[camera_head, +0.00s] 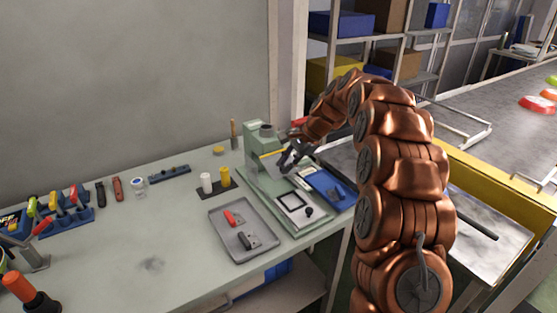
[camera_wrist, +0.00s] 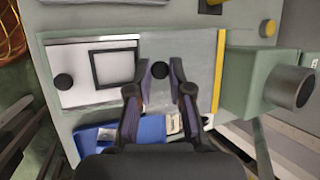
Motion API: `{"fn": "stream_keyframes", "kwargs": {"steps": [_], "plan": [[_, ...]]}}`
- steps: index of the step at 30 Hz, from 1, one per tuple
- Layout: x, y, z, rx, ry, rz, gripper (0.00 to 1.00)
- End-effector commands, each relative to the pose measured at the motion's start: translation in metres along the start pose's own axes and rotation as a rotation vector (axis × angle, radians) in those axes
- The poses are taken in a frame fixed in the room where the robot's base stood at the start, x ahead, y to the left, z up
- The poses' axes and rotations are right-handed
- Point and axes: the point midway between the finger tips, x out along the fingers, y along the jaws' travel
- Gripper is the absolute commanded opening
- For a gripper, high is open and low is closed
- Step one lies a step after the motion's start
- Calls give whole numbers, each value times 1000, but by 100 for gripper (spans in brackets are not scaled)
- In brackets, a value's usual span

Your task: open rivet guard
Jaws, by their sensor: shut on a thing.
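The rivet machine is a green press (camera_head: 262,142) at the back of the bench, and its body also shows in the wrist view (camera_wrist: 248,85). In front of it lies a grey, flat guard panel (camera_wrist: 200,60) with a yellow strip along its machine-side edge. A round black knob (camera_wrist: 160,70) sits on the panel. My gripper (camera_wrist: 160,69) has its two fingers on either side of this knob and is shut on it. In the head view my gripper (camera_head: 289,157) is at the front of the press, and the knob is hidden there.
A white plate (camera_head: 281,207) with a black square frame and another black knob lies in front. A blue tray (camera_head: 320,181) is to its right. A grey tray (camera_head: 220,217) with red and black handled parts is to its left. The conveyor (camera_head: 484,95) runs at the right.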

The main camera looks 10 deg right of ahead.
Motion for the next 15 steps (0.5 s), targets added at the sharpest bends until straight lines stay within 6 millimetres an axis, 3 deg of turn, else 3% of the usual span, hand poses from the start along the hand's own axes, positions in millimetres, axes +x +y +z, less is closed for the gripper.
{"fn": "stream_keyframes", "kwargs": {"steps": [15], "plan": [[-4, 2, -6, 19, 4, 17, 0]]}}
